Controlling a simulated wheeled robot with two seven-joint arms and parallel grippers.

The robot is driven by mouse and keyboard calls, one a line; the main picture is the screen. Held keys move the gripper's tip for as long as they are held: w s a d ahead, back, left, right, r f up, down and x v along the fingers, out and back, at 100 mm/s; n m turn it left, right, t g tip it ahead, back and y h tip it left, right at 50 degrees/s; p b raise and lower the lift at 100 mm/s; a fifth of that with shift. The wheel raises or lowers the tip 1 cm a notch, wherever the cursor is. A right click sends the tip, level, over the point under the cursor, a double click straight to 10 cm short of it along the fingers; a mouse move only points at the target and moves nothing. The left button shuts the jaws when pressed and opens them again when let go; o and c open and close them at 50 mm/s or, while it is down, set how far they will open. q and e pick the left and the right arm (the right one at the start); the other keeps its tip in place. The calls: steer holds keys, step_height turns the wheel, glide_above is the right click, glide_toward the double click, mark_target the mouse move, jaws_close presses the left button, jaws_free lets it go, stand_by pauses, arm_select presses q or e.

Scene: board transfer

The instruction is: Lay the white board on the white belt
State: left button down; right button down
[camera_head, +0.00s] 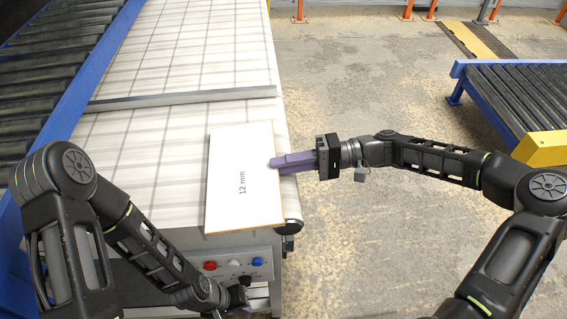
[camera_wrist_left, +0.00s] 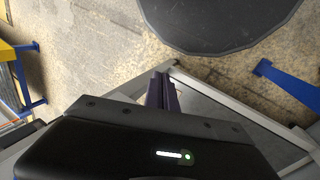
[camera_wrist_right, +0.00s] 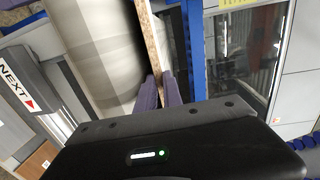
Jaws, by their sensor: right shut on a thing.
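The white board (camera_head: 243,190), marked "12 mm", is over the near right end of the white belt (camera_head: 180,55), its printed face up. My right gripper (camera_head: 280,162) is shut on the board's right edge. In the right wrist view the board's brown edge (camera_wrist_right: 154,40) runs between the fingers (camera_wrist_right: 160,92), with a dark gap beside the belt (camera_wrist_right: 95,55). I cannot tell whether the board fully rests on the belt. My left gripper (camera_head: 240,300) is low by the belt's near end, apart from the board. Its fingers (camera_wrist_left: 161,90) look together and empty in the left wrist view.
A metal bar (camera_head: 185,99) crosses the belt beyond the board. A button panel (camera_head: 235,268) is below the belt's near end. Blue-framed roller conveyors stand at the left (camera_head: 50,70) and right (camera_head: 515,95).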

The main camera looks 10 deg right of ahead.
steer(key=shift+f, duration=0.2)
steer(key=c, duration=1.5)
jaws_free()
steer(key=shift+o, duration=0.5)
steer(key=shift+f, duration=0.1)
steer(key=shift+s+f, duration=0.1)
steer(key=c, duration=0.3)
steer(key=o, duration=0.3)
steer(key=shift+o, duration=0.2)
